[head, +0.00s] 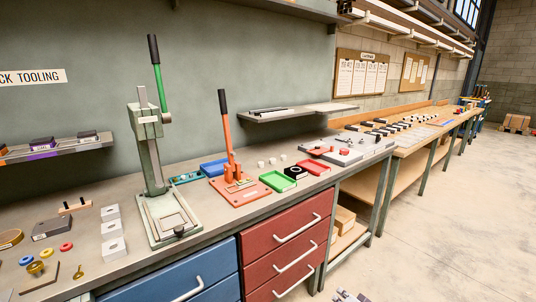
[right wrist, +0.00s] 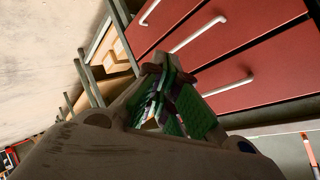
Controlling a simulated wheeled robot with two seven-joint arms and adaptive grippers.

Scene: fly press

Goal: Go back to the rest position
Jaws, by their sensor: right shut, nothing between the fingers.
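The tip of my right gripper (head: 348,296) just shows at the bottom edge of the head view, low over the floor in front of the bench. In the right wrist view my right gripper (right wrist: 168,105) has its green-padded fingers together, with nothing seen between them. It is in front of the red drawers (right wrist: 235,50) and apart from them. My left gripper is in neither view. The green press (head: 153,180) with its raised black-tipped lever stands upright on the bench (head: 120,266). The smaller orange press (head: 240,188) stands to its right.
Red drawers (head: 285,250) and blue drawers (head: 180,275) with protruding handles front the bench. A blue tray (head: 214,167), a green tray (head: 278,182) and a red tray (head: 314,167) lie near the orange press. The floor (head: 450,220) at right is clear.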

